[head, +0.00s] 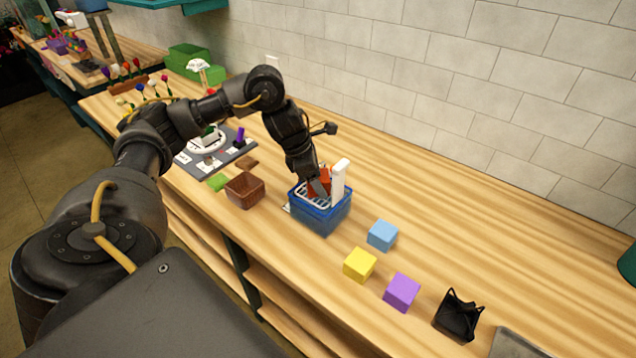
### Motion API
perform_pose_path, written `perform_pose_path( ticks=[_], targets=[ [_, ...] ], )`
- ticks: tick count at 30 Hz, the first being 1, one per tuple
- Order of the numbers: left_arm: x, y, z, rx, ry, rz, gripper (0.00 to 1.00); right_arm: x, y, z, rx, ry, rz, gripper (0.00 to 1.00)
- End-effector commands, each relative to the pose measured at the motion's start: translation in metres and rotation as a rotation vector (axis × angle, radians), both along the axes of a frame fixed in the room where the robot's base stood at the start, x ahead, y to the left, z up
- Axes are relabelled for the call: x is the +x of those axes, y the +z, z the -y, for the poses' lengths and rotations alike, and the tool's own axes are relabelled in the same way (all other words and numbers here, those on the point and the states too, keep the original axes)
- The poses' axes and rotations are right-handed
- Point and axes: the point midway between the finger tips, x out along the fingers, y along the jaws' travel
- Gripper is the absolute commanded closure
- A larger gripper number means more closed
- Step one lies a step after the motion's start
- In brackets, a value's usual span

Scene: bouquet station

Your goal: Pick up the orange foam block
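My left arm reaches in from the left, and its gripper (318,188) points down at the blue basket (322,220) on the counter. Something orange-red (325,174) shows at the basket, right beside the gripper; its shape is partly hidden, so I cannot tell whether it is the orange foam block. I cannot tell whether the fingers are open or shut. A blue foam block (382,236), a yellow block (359,265) and a purple block (401,292) sit on the counter to the right of the basket. My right gripper is not in view.
A tall white item (340,180) stands at the basket's right side. A brown box (245,190) is left of the basket. A black object (458,315) and a grey item (515,343) lie at the lower right. The counter (480,240) behind the blocks is clear to the tiled wall.

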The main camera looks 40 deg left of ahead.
Motion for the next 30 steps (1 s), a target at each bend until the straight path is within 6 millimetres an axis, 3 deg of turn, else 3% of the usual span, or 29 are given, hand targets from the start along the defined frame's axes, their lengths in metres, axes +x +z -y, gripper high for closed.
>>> perform_pose_path(
  ticks=[1, 8, 20, 25, 30],
  targets=[
    [0.000, 0.000, 0.000, 0.000, 0.000, 0.000, 0.49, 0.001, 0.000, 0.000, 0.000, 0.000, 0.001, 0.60],
    [0.000, 0.001, 0.000, 0.000, 0.000, 0.001, 0.78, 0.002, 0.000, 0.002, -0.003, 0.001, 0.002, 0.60],
    [0.001, 0.010, 0.000, 0.000, 0.000, 0.005, 0.78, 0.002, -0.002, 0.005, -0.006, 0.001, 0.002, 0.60],
    [0.001, 0.033, -0.001, 0.001, 0.000, 0.008, 0.78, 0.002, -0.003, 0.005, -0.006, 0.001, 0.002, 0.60],
    [-0.031, 0.076, -0.013, 0.003, 0.001, 0.010, 0.78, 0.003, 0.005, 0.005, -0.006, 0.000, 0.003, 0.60]
  ],
)
